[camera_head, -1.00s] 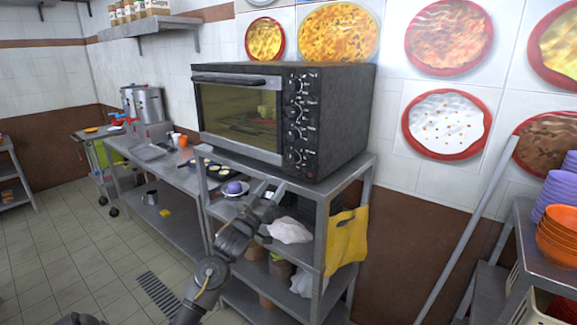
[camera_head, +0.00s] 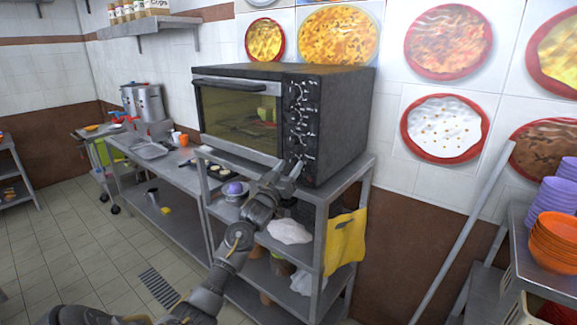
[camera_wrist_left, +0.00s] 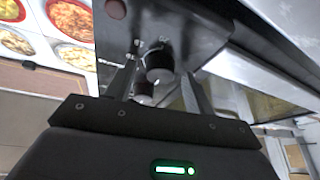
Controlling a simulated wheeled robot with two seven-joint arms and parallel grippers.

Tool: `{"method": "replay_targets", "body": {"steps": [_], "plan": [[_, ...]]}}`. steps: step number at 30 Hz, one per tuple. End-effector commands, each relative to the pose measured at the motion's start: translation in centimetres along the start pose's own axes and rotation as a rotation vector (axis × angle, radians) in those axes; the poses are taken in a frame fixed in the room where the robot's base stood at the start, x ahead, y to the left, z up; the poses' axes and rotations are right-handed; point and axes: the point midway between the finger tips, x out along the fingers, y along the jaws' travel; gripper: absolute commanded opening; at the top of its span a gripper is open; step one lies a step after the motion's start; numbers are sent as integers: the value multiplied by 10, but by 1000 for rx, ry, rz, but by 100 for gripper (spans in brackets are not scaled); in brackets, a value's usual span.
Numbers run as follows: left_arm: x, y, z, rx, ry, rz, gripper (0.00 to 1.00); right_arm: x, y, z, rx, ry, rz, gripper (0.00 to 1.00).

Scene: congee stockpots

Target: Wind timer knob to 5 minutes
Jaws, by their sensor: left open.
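The black oven (camera_head: 340,100) stands on the metal shelf unit, with a column of knobs on its front panel at the right of its glass door. The knobs (camera_head: 297,113) show in the head view; the lowest part of the panel is partly behind my gripper. I cannot tell which knob is the timer, and its markings are too small to read. My left gripper (camera_head: 288,167) is open at the bottom of this panel. In the left wrist view, a dark round knob (camera_wrist_left: 159,63) shows between the open fingers (camera_wrist_left: 160,80); I cannot tell whether they touch it.
A bowl with a purple item (camera_head: 234,189) sits on the shelf left of my gripper. A yellow cloth (camera_head: 344,242) hangs at the shelf's right side. Stacked orange bowls (camera_head: 556,240) stand far right. A slanted metal pole (camera_head: 462,232) leans right of the shelf.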

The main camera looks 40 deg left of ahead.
Motion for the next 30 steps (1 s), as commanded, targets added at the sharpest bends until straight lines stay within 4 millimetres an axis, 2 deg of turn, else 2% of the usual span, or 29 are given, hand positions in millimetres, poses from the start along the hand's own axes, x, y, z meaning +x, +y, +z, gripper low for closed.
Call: {"method": "replay_targets", "body": {"steps": [8, 18, 30], "plan": [[1, 0, 0, 0, 0, 0, 52, 0, -1, 0, 1, -1, -1, 0], [1, 0, 0, 0, 0, 0, 9, 0, -3, 0, 2, 0, -3, 0], [0, -2, 3, 91, 6, 38, 9, 12, -3, 1, 2, 0, -3, 0]]}}
